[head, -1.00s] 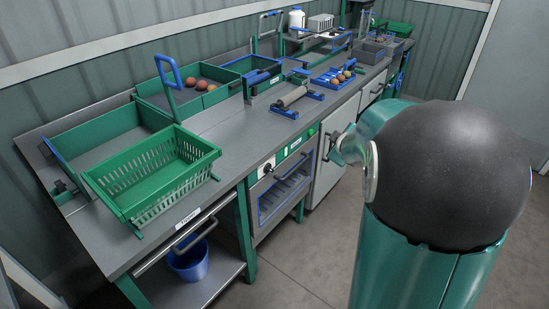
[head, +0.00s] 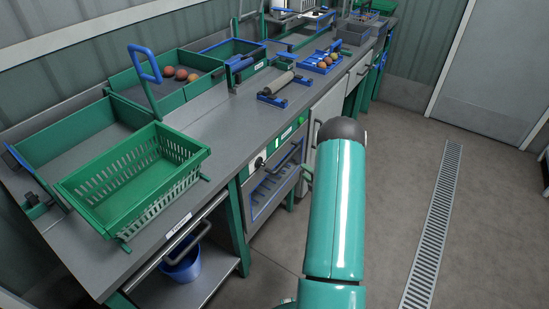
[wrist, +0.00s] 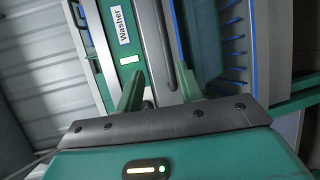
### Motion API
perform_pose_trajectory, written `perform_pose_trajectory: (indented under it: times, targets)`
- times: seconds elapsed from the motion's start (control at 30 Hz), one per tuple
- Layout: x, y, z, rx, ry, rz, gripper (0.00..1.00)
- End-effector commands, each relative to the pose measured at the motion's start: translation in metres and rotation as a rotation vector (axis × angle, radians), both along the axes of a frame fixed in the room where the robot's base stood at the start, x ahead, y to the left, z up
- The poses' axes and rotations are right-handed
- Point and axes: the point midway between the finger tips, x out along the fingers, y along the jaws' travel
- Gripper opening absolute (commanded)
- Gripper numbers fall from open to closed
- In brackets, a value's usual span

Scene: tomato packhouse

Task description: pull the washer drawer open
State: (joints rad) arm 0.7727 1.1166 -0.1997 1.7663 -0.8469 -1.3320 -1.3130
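The washer front (head: 272,185) stands under the counter in the head view, with a knob, a green panel and a blue-framed rack window. Its drawer looks closed. A dark bar handle (head: 289,153) crosses its upper front. In the wrist view, the "Washer" label (wrist: 122,33) and the long dark handle (wrist: 171,55) show close ahead, turned on their side. My gripper (wrist: 158,78) is open, its two green fingers apart, with the handle's line running between them. I cannot tell whether they touch it.
A green basket (head: 105,205) sits on the counter at left. A second drawer handle (head: 172,250) juts out below it, above a blue bucket (head: 183,265). The floor (head: 400,180) at right is clear, with a drain grate (head: 433,225).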

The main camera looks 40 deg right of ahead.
Motion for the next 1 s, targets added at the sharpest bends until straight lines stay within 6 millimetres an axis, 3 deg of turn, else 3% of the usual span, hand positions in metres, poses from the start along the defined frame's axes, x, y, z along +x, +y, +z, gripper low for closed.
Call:
perform_pose_trajectory:
  times: [0.1, 0.27, 0.8, 1.0]
  targets:
    - [-0.007, -0.004, -0.009, -0.010, -0.009, 0.008, 0.38]
    - [0.000, -0.007, -0.011, -0.013, -0.010, 0.005, 0.38]
    - [0.100, -0.014, -0.029, -0.011, -0.007, 0.005, 0.38]
    - [0.121, -0.015, -0.032, -0.011, -0.007, 0.005, 0.38]
